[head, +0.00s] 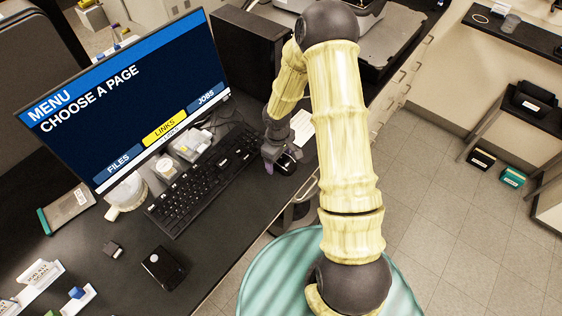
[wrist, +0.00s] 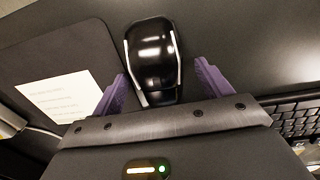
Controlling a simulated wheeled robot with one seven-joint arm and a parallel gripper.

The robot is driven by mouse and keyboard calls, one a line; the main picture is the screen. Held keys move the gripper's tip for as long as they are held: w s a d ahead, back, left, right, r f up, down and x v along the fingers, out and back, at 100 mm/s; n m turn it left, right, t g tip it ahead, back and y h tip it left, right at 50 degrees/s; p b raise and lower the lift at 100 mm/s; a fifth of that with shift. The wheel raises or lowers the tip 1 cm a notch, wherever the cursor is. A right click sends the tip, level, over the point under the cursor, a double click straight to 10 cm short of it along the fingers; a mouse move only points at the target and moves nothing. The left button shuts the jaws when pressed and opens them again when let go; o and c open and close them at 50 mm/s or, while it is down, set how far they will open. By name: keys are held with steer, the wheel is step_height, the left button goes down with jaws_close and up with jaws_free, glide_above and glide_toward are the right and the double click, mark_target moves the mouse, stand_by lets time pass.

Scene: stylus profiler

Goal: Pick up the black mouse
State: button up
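The black mouse (head: 288,163) lies on the dark desk to the right of the keyboard in the head view, partly hidden by my gripper (head: 279,164). In the wrist view the glossy black mouse (wrist: 152,60), with light side strips, extends ahead between the two purple fingers of my gripper (wrist: 161,75). The fingers are apart, one on each side of the mouse's near end. A narrow gap shows on the right; the left finger is very close to the mouse, and I cannot tell whether it touches.
A black keyboard (head: 203,180) lies left of the mouse, in front of a large monitor (head: 130,100). A white printed sheet (wrist: 62,97) lies left of the mouse in the wrist view. A small black device (head: 163,268) and a white mug (head: 126,195) stand farther left.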

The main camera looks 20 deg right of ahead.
steer(key=c, duration=1)
steer(key=shift+o, duration=0.2)
step_height(320, 180, up, 10)
steer(key=shift+r+b, duration=0.1)
steer(key=shift+b, duration=0.45)
